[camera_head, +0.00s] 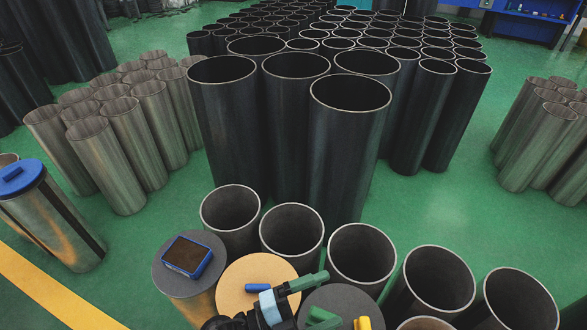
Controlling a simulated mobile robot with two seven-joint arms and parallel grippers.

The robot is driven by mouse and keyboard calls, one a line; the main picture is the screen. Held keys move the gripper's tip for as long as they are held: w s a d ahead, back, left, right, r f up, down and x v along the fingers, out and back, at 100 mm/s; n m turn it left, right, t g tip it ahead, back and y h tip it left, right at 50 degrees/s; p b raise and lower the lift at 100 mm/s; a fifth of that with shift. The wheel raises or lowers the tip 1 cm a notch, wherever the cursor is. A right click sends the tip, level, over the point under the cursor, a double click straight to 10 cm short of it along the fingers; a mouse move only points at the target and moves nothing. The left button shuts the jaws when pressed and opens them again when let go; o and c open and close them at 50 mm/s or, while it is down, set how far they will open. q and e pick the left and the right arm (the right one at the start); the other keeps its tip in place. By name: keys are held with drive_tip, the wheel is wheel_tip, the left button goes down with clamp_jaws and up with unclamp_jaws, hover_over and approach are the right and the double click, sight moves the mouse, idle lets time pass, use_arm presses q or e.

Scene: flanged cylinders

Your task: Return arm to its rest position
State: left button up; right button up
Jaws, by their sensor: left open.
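My left gripper (318,299) shows at the bottom centre of the head view. It has a dark body and two green fingers spread apart, with nothing seen between them. It is over the tan round top (240,271) and the dark grey round top (352,300) of two cylinders. A small blue piece (257,288) shows by the gripper on the tan top; I cannot tell whether they touch. A yellow piece (362,323) is partly cut off at the bottom edge. My right gripper is not in view.
A blue-rimmed box (188,256) with a brown top lies on a grey round top at left. Open dark cylinders (291,229) stand close behind and to the right. Tall black cylinders (347,140) stand farther back. Green floor (150,225) is clear at left.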

use_arm(q)
drive_tip(key=a+f+n+t+y+p, duration=0.1)
drive_tip(key=a+f+n+t+y, duration=0.3)
drive_tip(key=a+n, duration=0.35)
drive_tip(key=a+f+n+t+y, duration=0.1)
drive_tip(key=a+n+t+y, duration=0.3)
drive_tip(key=a+n+y, duration=0.3)
drive_tip(key=s+a+f+n+g+y+p, duration=0.1)
drive_tip(key=s+a+f+n, duration=0.3)
drive_tip(key=s, duration=0.4)
drive_tip(key=s+a+f+n+g+y, duration=0.4)
drive_tip(key=s+a+f+n, duration=0.1)
drive_tip(key=s+a+f, duration=0.2)
drive_tip(key=shift+s+g+p, duration=0.3)
drive_tip(key=shift+s+p, duration=0.05)
drive_tip(key=shift+s, duration=0.5)
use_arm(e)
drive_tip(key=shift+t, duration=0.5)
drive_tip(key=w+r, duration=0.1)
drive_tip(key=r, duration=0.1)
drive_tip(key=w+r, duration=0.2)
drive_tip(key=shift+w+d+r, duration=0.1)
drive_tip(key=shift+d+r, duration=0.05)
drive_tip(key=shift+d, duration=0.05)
